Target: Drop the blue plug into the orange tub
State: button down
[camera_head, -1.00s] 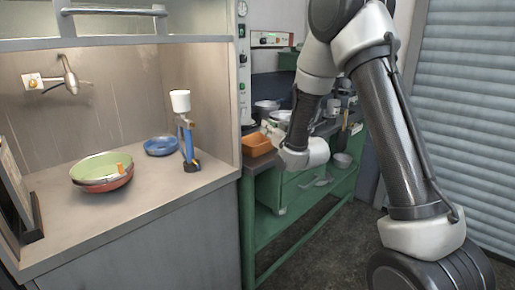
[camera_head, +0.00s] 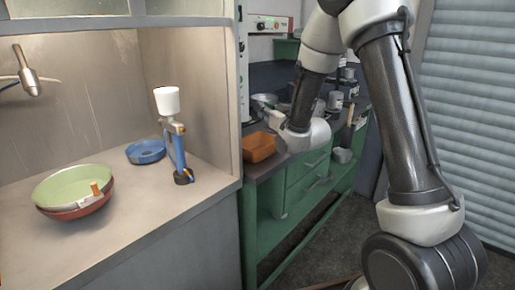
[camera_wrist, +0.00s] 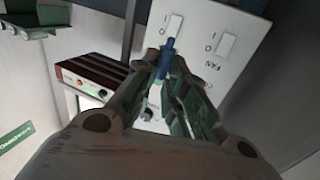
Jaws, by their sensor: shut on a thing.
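The orange tub (camera_head: 259,147) sits on the dark top of the green bench, near its left end. In the wrist view, the blue plug (camera_wrist: 166,58) is between the fingertips of my gripper (camera_wrist: 172,70), which is shut on it. The plug's blue end sticks out past the fingers, with a pale part below it. In the head view, my wrist is to the right of the tub, and my gripper is small and hard to make out there.
On the left counter are a green bowl (camera_head: 74,184) stacked in a red bowl (camera_head: 80,210), a blue dish (camera_head: 146,151) and a spray gun (camera_head: 176,150) with a white cup. Pots crowd the green bench (camera_head: 300,190) behind my arm. A switch panel (camera_wrist: 216,45) stands beyond my gripper.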

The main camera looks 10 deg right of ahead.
jog(key=shift+f, duration=2.35)
jog(key=c, duration=1.4)
grip_release()
notch_tip(320, 180, up, 10)
